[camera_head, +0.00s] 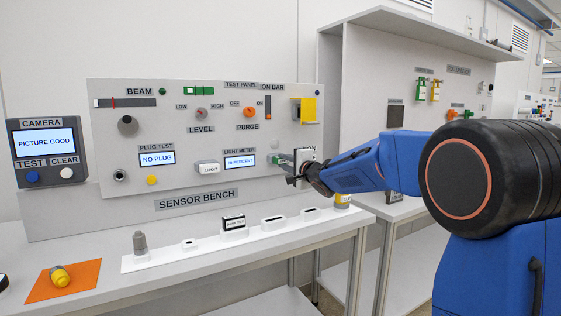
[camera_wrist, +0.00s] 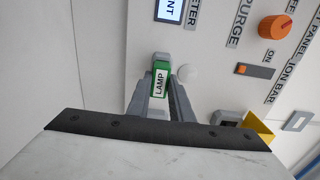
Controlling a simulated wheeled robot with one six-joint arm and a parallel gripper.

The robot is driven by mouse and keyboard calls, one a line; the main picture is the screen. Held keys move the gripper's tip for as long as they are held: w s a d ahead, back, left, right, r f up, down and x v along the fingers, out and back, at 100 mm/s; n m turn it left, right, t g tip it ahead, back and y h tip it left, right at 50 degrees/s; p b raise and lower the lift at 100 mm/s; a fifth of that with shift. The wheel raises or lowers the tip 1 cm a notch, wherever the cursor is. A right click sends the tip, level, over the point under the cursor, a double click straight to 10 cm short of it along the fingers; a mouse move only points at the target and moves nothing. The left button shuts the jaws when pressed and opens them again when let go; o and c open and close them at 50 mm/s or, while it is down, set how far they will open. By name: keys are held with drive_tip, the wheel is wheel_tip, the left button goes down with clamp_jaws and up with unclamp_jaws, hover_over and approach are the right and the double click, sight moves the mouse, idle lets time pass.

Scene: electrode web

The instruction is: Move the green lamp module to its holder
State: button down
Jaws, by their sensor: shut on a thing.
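The green lamp module (camera_wrist: 160,80), with a white LAMP label, sits between the fingers of my gripper (camera_wrist: 161,92) in the wrist view. My gripper is shut on it. In the head view the module is a small green patch (camera_head: 276,160) in front of the panel, right of the light meter, with my gripper (camera_head: 283,161) at it. I cannot tell whether the module still touches the panel. A white holder strip (camera_head: 158,258) with several slots lies on the bench below. Some slots look empty, and one holds a dark-framed labelled block (camera_head: 234,223). No slot is readably marked for the lamp.
The panel (camera_head: 215,130) carries knobs, a LIGHT? white block (camera_head: 208,168) and a yellow bracket (camera_head: 306,108). A grey cylinder (camera_head: 140,242) and a yellow-topped piece (camera_head: 342,200) stand at the strip's ends. A yellow piece (camera_head: 61,276) lies on an orange mat (camera_head: 40,287).

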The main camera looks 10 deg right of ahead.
drive_tip(key=shift+r, duration=0.1)
drive_tip(key=c, duration=1.5)
unclamp_jaws()
drive_tip(key=shift+w, duration=0.15)
drive_tip(key=shift+v, duration=4.55)
